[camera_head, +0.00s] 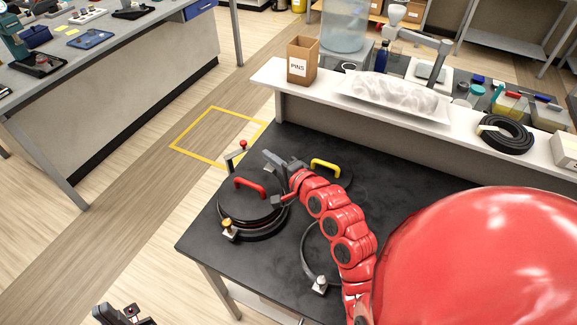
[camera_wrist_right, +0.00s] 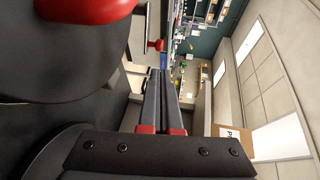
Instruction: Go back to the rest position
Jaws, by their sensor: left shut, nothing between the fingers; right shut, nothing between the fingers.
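My right gripper (camera_head: 278,163) is at the end of the red arm, above the black table. It is shut and empty, between a red-handled lid and a yellow handle. Its fingers also show closed together in the right wrist view (camera_wrist_right: 158,98). My left gripper (camera_head: 128,313) shows only partly at the bottom edge, low over the floor left of the table, shut and holding nothing. The round black lid with a red handle (camera_head: 250,206) sits on a ring port. The yellow handle (camera_head: 326,167) is partly behind my right arm.
The black table (camera_head: 215,240) carries another black ring (camera_head: 307,262), partly hidden by my right arm. A raised white shelf (camera_head: 268,76) behind holds a PINS box (camera_head: 301,60), a plastic-wrapped bundle (camera_head: 385,91) and a black coil (camera_head: 505,134). Floor left of the table is clear.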

